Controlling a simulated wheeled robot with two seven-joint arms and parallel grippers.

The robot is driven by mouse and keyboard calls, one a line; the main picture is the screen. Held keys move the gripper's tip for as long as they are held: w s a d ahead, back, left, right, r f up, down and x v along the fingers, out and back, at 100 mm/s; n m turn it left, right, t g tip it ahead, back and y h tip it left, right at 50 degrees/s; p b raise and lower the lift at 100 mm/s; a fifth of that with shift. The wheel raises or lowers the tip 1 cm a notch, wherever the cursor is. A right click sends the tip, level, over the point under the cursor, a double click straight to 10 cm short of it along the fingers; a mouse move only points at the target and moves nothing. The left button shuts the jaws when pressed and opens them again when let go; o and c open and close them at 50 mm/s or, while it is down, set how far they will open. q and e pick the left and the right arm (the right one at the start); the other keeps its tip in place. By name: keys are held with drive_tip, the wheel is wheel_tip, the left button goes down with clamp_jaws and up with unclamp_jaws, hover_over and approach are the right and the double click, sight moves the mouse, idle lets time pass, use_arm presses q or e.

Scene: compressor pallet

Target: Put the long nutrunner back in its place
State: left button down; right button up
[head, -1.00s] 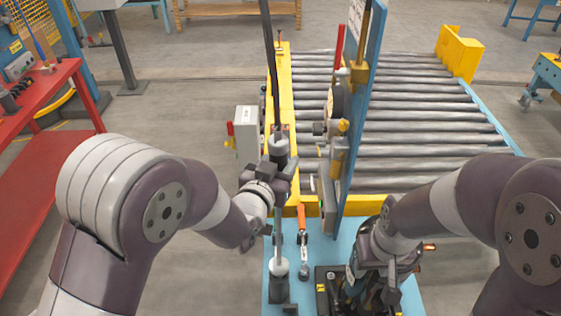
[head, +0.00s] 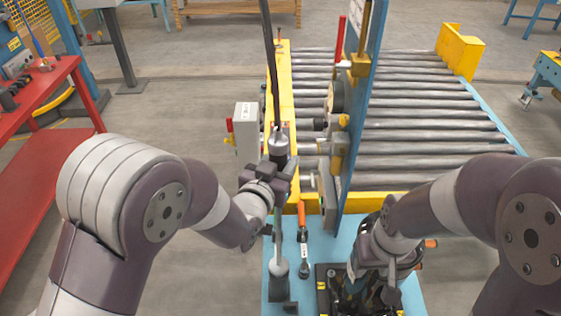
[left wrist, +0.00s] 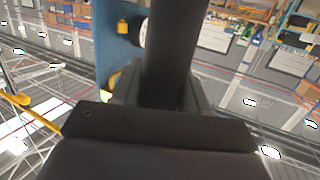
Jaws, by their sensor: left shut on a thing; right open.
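The long nutrunner (head: 270,75) is a tall dark shaft with a grey collar, standing nearly upright left of the blue panel. My left gripper (head: 276,180) is shut around it below the collar. In the left wrist view the dark shaft (left wrist: 172,55) rises between my fingers. Its thin lower part runs down to a grey holder (head: 278,285) on the blue plate; I cannot tell how its tip sits there. My right gripper (head: 385,280) is open at the lower right, over a dark fixture (head: 332,290) that it partly hides.
The upright blue panel (head: 365,110) with gauge and fittings stands close right of the nutrunner. A roller conveyor (head: 430,120) with yellow edges lies behind. An orange-handled tool (head: 302,235) is beside the holder. A red bench (head: 45,150) is at left; open floor lies between.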

use_arm(q)
drive_tip(key=shift+f+b, duration=1.3)
drive_tip(key=shift+b, duration=0.1)
idle(0.3)
drive_tip(key=shift+c, duration=2.4)
unclamp_jaws()
drive_tip(key=shift+s+f, duration=0.1)
drive_tip(key=shift+f, duration=0.15)
drive_tip(key=b+v, duration=0.1)
drive_tip(key=v, duration=1.1)
drive_tip(key=shift+s+r, duration=0.15)
drive_tip(key=shift+s, duration=0.2)
wheel_tip(320, 180, down, 9)
drive_tip(key=s+a+g+y, duration=0.1)
drive_tip(key=s+g+y, duration=0.15)
drive_tip(key=g, duration=0.25)
drive_tip(key=s+a+f+n+g+y, duration=0.1)
drive_tip(key=s+a+n+g+y, duration=0.1)
drive_tip(key=a+g, duration=0.2)
drive_tip(key=s+a+f+n+g+y, duration=0.2)
drive_tip(key=s+a+g, duration=0.1)
drive_tip(key=a, duration=0.6)
drive_tip(key=shift+s+f+g, duration=0.2)
drive_tip(key=shift+f+g, duration=0.1)
drive_tip(key=shift+g, duration=0.5)
